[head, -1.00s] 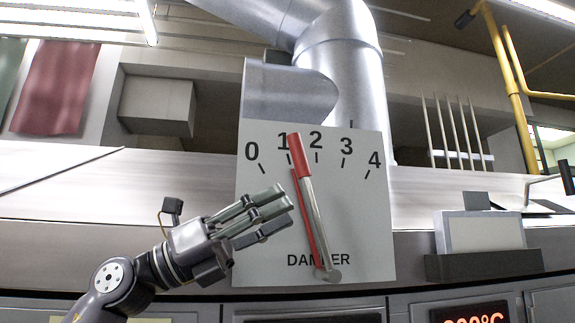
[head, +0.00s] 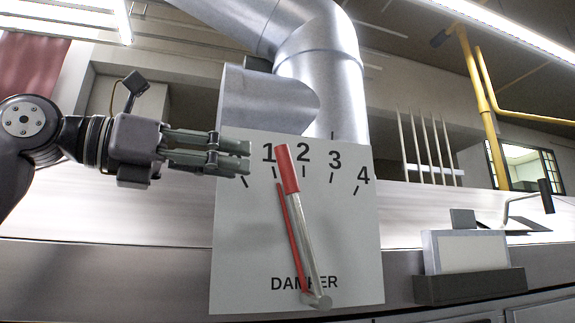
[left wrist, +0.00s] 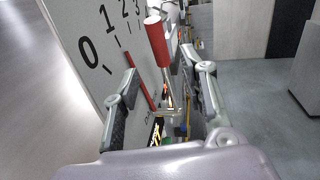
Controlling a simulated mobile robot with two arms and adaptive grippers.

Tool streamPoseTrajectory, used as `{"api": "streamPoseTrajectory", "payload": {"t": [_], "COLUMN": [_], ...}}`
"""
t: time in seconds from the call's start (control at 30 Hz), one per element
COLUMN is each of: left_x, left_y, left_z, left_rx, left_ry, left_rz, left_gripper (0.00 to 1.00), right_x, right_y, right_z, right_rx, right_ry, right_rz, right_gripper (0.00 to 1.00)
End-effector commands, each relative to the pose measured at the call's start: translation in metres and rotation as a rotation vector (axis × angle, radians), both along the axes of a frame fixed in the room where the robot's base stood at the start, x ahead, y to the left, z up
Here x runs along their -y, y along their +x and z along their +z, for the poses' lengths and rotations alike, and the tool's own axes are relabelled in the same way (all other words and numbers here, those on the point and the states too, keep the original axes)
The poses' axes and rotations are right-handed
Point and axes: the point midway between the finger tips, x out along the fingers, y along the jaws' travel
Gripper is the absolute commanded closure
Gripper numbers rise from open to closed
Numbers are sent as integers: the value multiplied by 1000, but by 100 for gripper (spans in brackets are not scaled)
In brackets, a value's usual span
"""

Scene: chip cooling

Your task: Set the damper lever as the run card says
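The damper plate (head: 240,250) is a pale panel marked 0 to 4, with the 0 hidden behind my left fingers. Its lever (head: 303,235) has a red grip and a silver rod, pivoting near the bottom. The grip stands between 1 and 2 as seen here; a thin red line on the plate points near the 1 tick. My left gripper (head: 248,157) is left of the grip, pointing at it, apart from it. In the left wrist view the lever's red grip (left wrist: 157,40) shows ahead between the open, empty fingers (left wrist: 166,84). My right gripper is out of view.
A silver duct (head: 330,90) rises behind the plate. A pale blank-looking panel in a dark holder (head: 468,288) stands at the right; no writing is legible on it. Yellow pipes (head: 480,90) are at the upper right. Space right of the lever is clear.

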Motion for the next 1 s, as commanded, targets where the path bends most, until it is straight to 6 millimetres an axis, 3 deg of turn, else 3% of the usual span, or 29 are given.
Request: {"api": "streamPoseTrajectory", "payload": {"t": [0.2,0.43,0.6,0.9,1.0], "left_x": [44,76,87,89,89], "left_y": [23,41,48,49,49], "left_z": [2,2,0,0,0], "left_rx": [-3,-2,-2,0,0], "left_ry": [2,0,-1,-1,-1], "left_rz": [-3,-3,-2,-1,-1], "left_gripper": [60,60,60,60,66], "right_x": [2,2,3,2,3], "right_y": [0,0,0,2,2], "right_z": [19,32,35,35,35], "right_rx": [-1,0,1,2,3], "right_ry": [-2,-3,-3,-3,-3], "right_rz": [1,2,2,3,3], "right_gripper": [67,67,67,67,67]}}
